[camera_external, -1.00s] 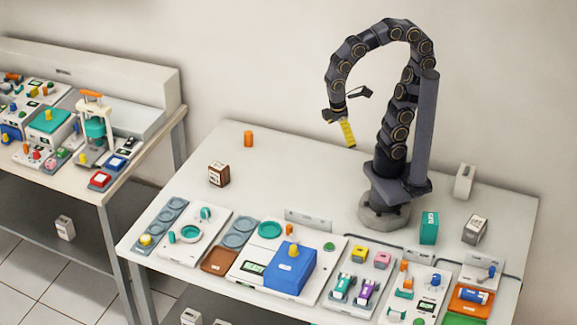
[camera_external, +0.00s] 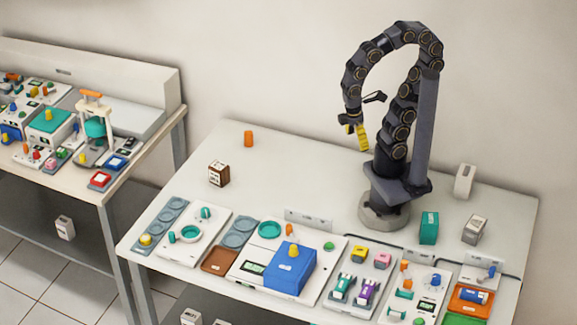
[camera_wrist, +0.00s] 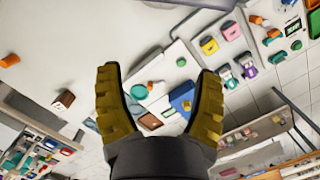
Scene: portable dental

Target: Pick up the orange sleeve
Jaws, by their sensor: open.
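A small upright orange cylinder, which looks like the orange sleeve (camera_external: 248,139), stands alone near the back left of the white table (camera_external: 290,160). In the wrist view an orange piece (camera_wrist: 10,60) at the left edge looks like the same sleeve. My gripper (camera_external: 361,136) hangs in the air to the right of the sleeve, well above the table and apart from it. In the wrist view its two yellow fingers are spread wide, with nothing between them (camera_wrist: 159,72).
A brown box (camera_external: 219,173) stands in front of the sleeve. Trays and devices, among them a blue box (camera_external: 290,269), fill the table's front. A teal box (camera_external: 429,227) stands right of my base. The table between sleeve and arm is clear. A second bench (camera_external: 150,147) is at left.

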